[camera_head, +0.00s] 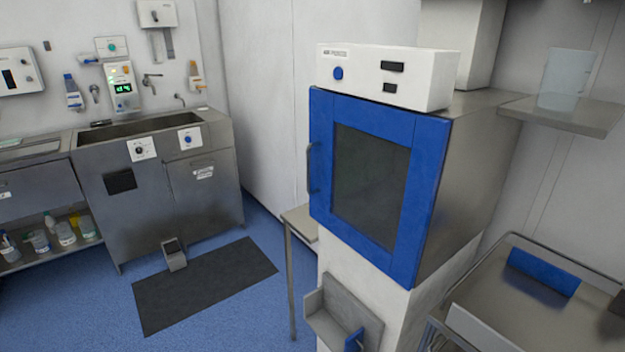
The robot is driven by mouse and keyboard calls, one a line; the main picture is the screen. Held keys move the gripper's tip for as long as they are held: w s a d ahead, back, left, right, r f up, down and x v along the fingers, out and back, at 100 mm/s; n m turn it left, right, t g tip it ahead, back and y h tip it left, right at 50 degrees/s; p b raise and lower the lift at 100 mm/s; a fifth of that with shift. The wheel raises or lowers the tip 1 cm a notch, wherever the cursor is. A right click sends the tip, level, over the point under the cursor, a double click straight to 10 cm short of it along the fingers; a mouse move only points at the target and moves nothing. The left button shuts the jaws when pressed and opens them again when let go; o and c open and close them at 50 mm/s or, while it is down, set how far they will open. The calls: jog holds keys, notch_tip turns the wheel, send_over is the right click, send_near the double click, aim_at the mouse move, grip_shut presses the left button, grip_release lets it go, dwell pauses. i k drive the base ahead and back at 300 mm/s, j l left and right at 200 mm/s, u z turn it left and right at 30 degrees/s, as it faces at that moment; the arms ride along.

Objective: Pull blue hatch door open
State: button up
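The blue hatch door (427,185) is on the front of a metal cabinet in the middle right. It is a blue frame around a dark window (370,185), and it appears closed. A curved metal handle (309,167) stands upright along the door's left edge. A white control box (387,75) with a blue button sits on top of the cabinet. My gripper is not in view, so nothing is seen touching the handle or the door.
A steel sink unit (215,180) stands at the back left, with a dark mat (205,285) on the blue floor before it. A narrow side table (299,217) is left of the cabinet. A metal tray cart (530,318) is at right. Floor near the mat is clear.

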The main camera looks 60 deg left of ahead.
aim_at(427, 135)
jog(key=k+l+u, duration=0.1)
jog(key=u, duration=1.15)
